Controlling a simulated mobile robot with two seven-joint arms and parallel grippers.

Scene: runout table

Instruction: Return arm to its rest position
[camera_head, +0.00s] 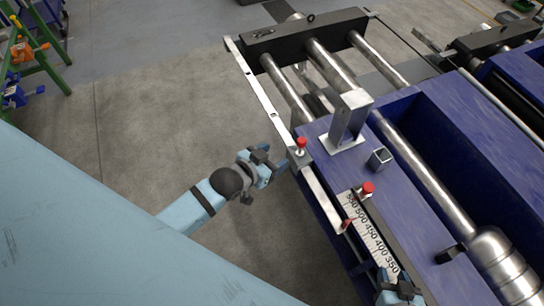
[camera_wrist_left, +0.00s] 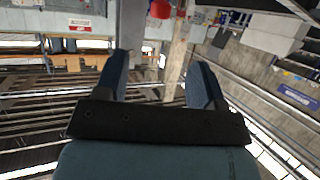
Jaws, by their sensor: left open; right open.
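My left gripper (camera_head: 274,158) is open and empty at the left edge of the blue runout table (camera_head: 440,170). Its fingers are close to a red knob (camera_head: 301,142) on the edge rail; I cannot tell whether they touch. In the left wrist view the open fingers (camera_wrist_left: 158,78) have a gap between them, and a red knob (camera_wrist_left: 160,9) shows beyond, near the top. My right gripper (camera_head: 402,284) is at the bottom of the head view, beside the number scale (camera_head: 375,238). It is partly cut off by the frame edge.
A steel upright (camera_head: 349,118) and a short square tube (camera_head: 380,158) stand on the table. Steel rollers (camera_head: 330,65) run at the back. Bare concrete floor (camera_head: 150,110) lies left of the table; a green frame (camera_head: 45,45) stands far left.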

